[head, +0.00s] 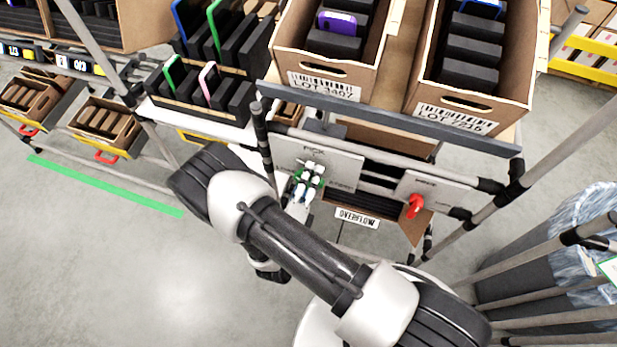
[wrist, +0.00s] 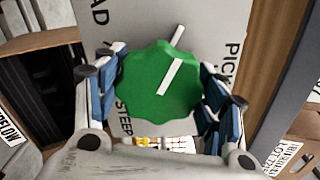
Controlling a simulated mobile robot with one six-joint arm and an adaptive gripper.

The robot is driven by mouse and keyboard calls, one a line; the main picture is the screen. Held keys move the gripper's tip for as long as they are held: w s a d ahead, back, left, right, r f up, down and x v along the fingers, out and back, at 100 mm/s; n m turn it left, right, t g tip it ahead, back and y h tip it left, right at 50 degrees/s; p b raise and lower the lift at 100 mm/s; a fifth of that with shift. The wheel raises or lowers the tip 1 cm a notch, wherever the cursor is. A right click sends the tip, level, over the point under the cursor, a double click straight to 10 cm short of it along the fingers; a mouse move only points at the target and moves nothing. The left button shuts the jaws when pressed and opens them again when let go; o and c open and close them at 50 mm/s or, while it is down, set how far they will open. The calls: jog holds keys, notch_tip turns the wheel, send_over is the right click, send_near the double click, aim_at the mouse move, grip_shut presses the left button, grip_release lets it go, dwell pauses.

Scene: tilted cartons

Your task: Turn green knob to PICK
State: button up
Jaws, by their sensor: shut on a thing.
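The green knob (wrist: 150,85) sits on a grey panel (head: 340,165) and fills the middle of the wrist view. My gripper (wrist: 160,92) is shut on it, with blue-padded fingers at its left and right sides. A white pointer line on the knob slants up and to the right, close to in line with a short white mark beyond the knob's edge. PICK is printed to the right of the knob, STEEP below it, and letters ending in AD at upper left. In the head view my gripper (head: 308,181) covers most of the knob, below the word PICK.
A red knob (head: 415,206) is on a second panel to the right. Tilted cartons (head: 330,68) with dark items stand on the rack above. A grey rail (head: 390,118) runs above the panels. Wrapped stock (head: 585,215) stands at right. Open floor (head: 90,240) lies left.

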jog(key=m, duration=1.2)
jog(key=shift+m, duration=0.3)
dwell(0.4)
jog(key=o, duration=1.1)
jog(key=shift+c, duration=0.2)
jog(key=v, duration=1.2)
